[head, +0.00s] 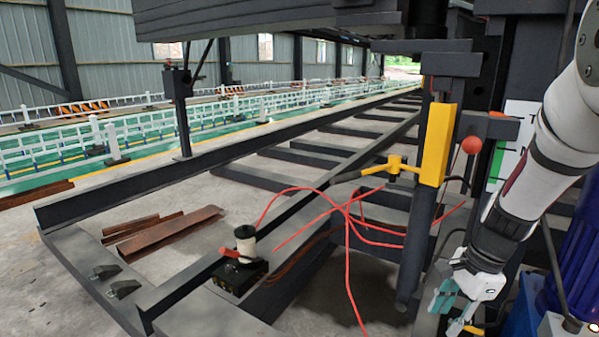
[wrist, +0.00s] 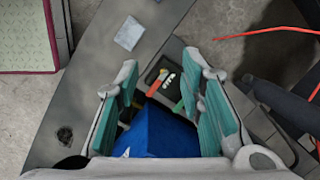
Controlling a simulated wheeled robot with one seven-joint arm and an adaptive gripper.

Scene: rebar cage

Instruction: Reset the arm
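My gripper (head: 456,308) hangs at the lower right of the head view, below my white and black arm. Its two teal-padded fingers also show in the wrist view (wrist: 162,100), spread wide apart. No object is clearly held between them. A blue object (wrist: 158,135) shows in the gap in the wrist view, seemingly beyond the fingers. I cannot tell what it is or how far off it lies.
A yellow-handled dark post (head: 436,145) with a red ball (head: 472,145) stands left of my arm. Red cables (head: 348,235) hang near it. A black box with a pale spool (head: 245,240) sits on the steel frame (head: 190,275). Rusty steel pieces (head: 170,235) lie on the floor.

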